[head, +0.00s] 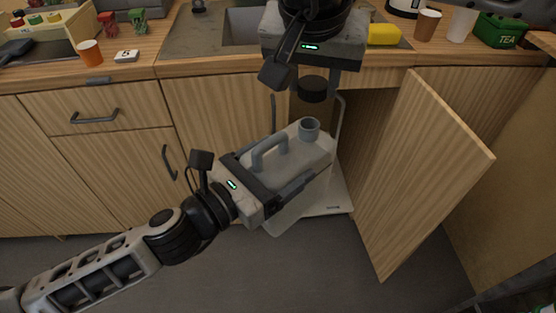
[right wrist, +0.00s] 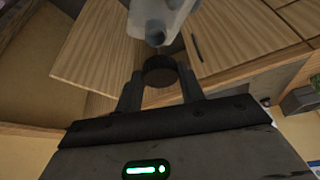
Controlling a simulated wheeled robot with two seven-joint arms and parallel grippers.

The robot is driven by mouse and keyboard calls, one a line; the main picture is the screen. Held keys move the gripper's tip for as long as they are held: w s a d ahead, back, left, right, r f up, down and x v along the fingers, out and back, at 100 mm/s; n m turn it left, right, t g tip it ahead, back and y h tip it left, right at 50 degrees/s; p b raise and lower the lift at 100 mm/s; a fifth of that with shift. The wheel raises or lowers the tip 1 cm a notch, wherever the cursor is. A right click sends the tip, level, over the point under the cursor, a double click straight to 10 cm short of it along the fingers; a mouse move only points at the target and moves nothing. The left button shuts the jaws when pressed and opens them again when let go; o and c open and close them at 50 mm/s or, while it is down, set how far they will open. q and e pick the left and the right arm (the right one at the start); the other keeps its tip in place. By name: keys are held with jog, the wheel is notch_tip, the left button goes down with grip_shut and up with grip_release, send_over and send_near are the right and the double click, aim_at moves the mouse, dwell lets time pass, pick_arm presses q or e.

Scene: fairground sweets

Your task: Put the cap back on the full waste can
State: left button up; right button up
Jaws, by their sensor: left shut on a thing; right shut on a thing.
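The waste can (head: 313,155) is a pale grey canister with a loop handle (head: 268,150) and an open round neck (head: 309,127). It is in front of the open sink cupboard. My left gripper (head: 287,172) is shut on the can from the left; its exact contact is partly hidden. My right gripper (head: 315,85) points down and is shut on the dark round cap (head: 312,90). The cap is above the neck with a visible gap. In the right wrist view the cap (right wrist: 160,71) sits between the fingertips, and the can's neck (right wrist: 155,33) shows beyond it.
The open cupboard door (head: 425,170) stands close to the right of the can. A pale pull-out shelf (head: 335,195) lies below it. The counter edge (head: 205,69) is behind, with cups, a yellow sponge (head: 384,34) and a green tea box (head: 500,30). Floor at front is clear.

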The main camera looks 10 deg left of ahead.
aim_at(309, 125)
jog(key=shift+f, duration=0.1)
jog(key=shift+f, duration=1.9)
jog(key=shift+s+r, duration=0.1)
jog(key=shift+s, duration=0.05)
jog(key=shift+f, duration=0.95)
jog(key=shift+f, duration=0.55)
